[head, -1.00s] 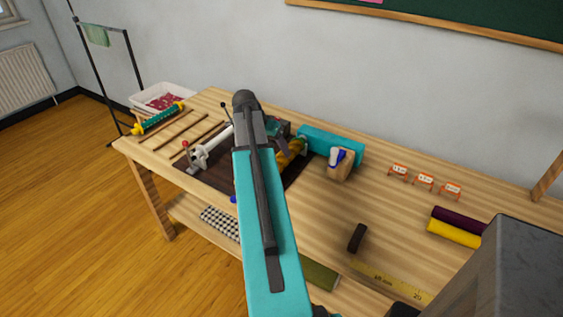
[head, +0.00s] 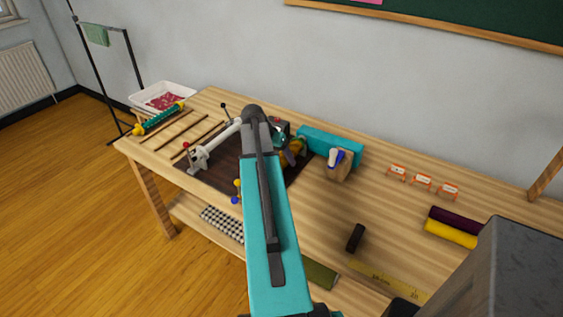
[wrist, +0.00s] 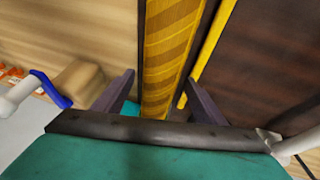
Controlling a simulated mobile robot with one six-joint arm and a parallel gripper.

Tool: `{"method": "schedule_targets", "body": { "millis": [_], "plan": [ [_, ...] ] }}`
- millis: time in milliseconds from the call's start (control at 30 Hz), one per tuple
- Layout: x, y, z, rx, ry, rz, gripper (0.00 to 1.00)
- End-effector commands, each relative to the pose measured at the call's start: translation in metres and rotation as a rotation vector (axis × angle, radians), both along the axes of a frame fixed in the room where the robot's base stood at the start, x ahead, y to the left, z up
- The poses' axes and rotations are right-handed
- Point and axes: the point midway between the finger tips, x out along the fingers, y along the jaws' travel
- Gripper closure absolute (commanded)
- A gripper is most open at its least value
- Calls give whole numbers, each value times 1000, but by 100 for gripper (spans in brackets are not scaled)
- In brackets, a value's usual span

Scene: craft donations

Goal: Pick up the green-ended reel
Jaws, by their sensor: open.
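A yellow-orange reel with a dark greenish end (head: 293,151) lies on the dark mat, partly hidden behind my arm in the head view. In the wrist view a yellow-gold striped surface (wrist: 168,62) stands between my fingers; it appears to be this reel's winding, but its ends are out of view. My gripper (wrist: 157,84) is open, one finger on each side of the striped surface, and I cannot tell if they touch it. In the head view the fingers are hidden. A green reel with yellow ends (head: 158,119) lies at the table's far left.
A white-armed device (head: 215,143) stands left of my arm. A teal roll (head: 338,146) and a wooden block with a blue-and-white tool (head: 341,166) are to the right. Small orange-framed tags (head: 422,182) and purple and yellow rolls (head: 452,232) lie further right. Bare tabletop (head: 385,205) lies between.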

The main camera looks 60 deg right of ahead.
Motion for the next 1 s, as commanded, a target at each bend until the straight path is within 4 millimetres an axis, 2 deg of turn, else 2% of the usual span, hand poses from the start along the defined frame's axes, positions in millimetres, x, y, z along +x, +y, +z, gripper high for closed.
{"method": "schedule_targets", "body": {
  "millis": [433,467,733,1000],
  "plan": [
    [0,0,0,0,0,0,36],
    [1,0,0,0,0,1,39],
    [1,1,0,0,0,1,85],
    [1,0,1,-1,0,1,87]
  ]
}}
